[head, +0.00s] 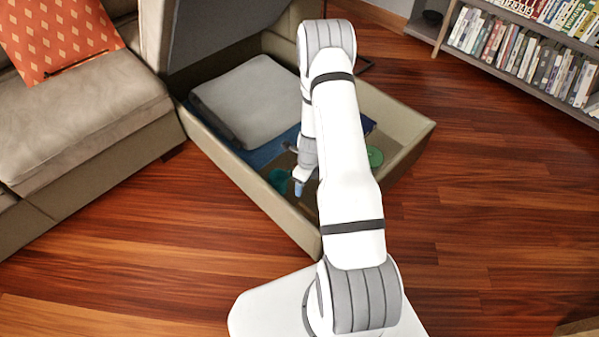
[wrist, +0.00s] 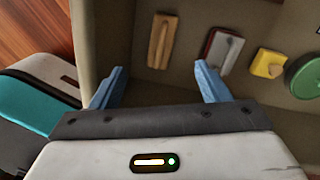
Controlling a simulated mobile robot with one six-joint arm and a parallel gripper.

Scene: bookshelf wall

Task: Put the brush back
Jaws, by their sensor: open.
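My gripper (wrist: 158,86) is open and empty inside the open storage box of the sofa, its two blue fingers spread apart. In the head view my gripper (head: 299,188) hangs low in the box, partly hidden by my own arm. Either could be the brush; I cannot tell which. Both are apart from the fingers.
The box (head: 245,182) has raised walls around my gripper. A bookshelf (head: 520,55) stands right; wooden floor is clear.

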